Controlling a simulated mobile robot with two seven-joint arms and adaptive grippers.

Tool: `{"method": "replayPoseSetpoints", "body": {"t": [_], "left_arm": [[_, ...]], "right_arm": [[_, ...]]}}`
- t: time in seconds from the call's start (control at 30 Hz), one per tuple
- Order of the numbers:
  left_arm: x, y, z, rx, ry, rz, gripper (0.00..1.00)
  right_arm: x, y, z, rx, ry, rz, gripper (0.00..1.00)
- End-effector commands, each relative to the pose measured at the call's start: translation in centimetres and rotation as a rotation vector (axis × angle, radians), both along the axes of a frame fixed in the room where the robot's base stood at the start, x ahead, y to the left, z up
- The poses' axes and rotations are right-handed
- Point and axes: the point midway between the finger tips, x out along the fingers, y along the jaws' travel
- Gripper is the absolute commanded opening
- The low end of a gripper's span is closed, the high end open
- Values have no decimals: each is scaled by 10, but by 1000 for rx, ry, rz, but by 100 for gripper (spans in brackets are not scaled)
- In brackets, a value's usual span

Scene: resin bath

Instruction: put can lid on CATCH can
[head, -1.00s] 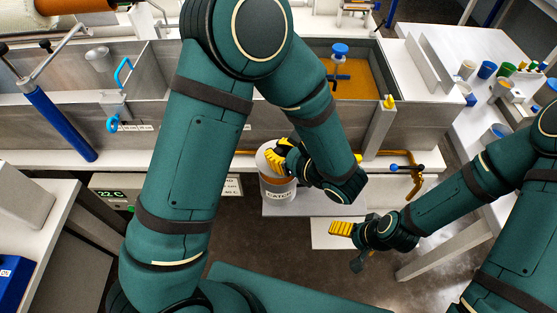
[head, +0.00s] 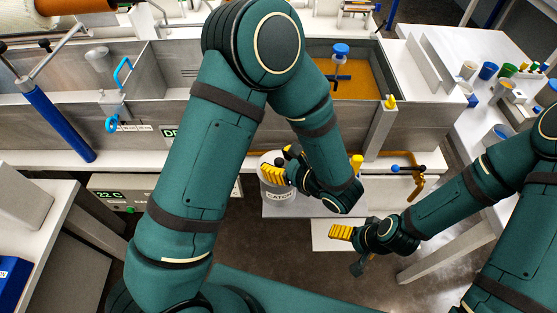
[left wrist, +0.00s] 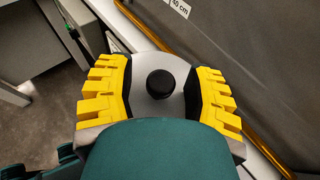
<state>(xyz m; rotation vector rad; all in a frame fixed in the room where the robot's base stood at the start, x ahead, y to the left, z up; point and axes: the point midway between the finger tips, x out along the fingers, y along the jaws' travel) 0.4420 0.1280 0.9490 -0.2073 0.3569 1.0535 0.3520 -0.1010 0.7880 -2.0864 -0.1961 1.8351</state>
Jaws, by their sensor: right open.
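The CATCH can (head: 280,196) stands upright on a light ledge in front of the bath. The can lid (left wrist: 158,108), a grey disc with a black knob (left wrist: 160,83), lies on top of it; part of the lid also shows in the head view (head: 269,157). My left gripper (head: 281,163) is at the can's top. In the left wrist view its yellow fingers stand wide apart on either side of the knob, not touching it. The seating of the lid's rim is partly hidden by the fingers. My right gripper (head: 343,233) is open and empty, lower right of the can.
The metal bath (head: 60,130) with amber resin (head: 355,85) lies behind the can. A brass pipe with a blue-handled valve (head: 405,168) is right of it. A side table (head: 470,60) holds several cups. Floor lies open in front.

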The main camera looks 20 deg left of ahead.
Motion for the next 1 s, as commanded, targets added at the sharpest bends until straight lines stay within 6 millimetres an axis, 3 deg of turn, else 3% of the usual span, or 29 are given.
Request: {"method": "replayPoseSetpoints", "body": {"t": [0.27, 0.7, 1.0], "left_arm": [[0, 0, 6, 0, 0, 1, 52], [-37, -70, 37, -2, -2, -6, 52], [-52, -96, 48, -1, 0, -1, 52]], "right_arm": [[1, 0, 6, 0, -3, -2, 87], [3, -1, 9, -2, -6, -6, 87], [4, -1, 10, -2, -8, -6, 87]]}}
